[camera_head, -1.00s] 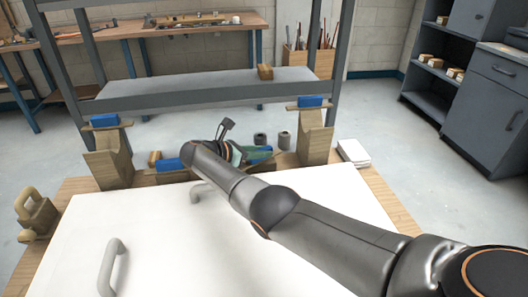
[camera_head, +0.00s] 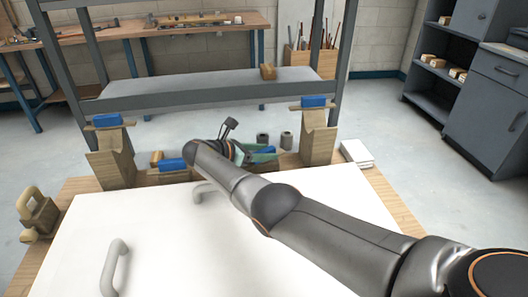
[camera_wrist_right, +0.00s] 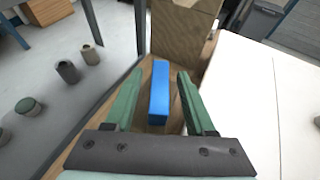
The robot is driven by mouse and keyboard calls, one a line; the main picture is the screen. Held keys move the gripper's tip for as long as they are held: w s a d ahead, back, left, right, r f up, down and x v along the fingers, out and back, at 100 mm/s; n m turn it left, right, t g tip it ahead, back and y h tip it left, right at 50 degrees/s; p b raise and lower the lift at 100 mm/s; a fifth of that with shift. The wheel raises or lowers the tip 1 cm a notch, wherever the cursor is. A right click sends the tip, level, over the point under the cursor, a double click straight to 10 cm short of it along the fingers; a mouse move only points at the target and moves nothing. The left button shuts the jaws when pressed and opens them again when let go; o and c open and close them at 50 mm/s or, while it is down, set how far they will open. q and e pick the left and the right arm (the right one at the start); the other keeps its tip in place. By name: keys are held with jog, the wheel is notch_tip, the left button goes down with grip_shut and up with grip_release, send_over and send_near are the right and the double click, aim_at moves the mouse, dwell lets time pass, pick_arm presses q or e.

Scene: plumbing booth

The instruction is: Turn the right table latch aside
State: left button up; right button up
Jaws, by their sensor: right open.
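The right table latch is a blue bar (camera_head: 265,150) on the wooden far edge of the table, left of the right wooden post. It also shows in the right wrist view (camera_wrist_right: 159,92), lengthwise between my two green fingers. My right gripper (camera_wrist_right: 160,74) is open, with one finger on each side of the bar and visible gaps to both. In the head view my right arm reaches across the white panel to the latch, and its wrist covers part of that area. My left gripper is not in view.
A white panel (camera_head: 165,245) with grey handles (camera_head: 115,268) covers the table. Wooden posts (camera_head: 319,142) with blue-topped bars stand at the far corners. Another blue bar (camera_head: 172,164) lies at the far edge. A grey shelf frame (camera_head: 200,90) stands just beyond.

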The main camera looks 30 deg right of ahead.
jog(key=shift+a, duration=0.1)
jog(key=shift+a+r, duration=0.2)
jog(key=shift+a, duration=0.1)
jog(key=b+v, duration=0.2)
jog(key=v, duration=0.9)
jog(key=shift+a+f, duration=0.1)
jog(key=shift+a, duration=0.1)
jog(key=shift+a+r, duration=0.15)
jog(key=shift+r, duration=0.05)
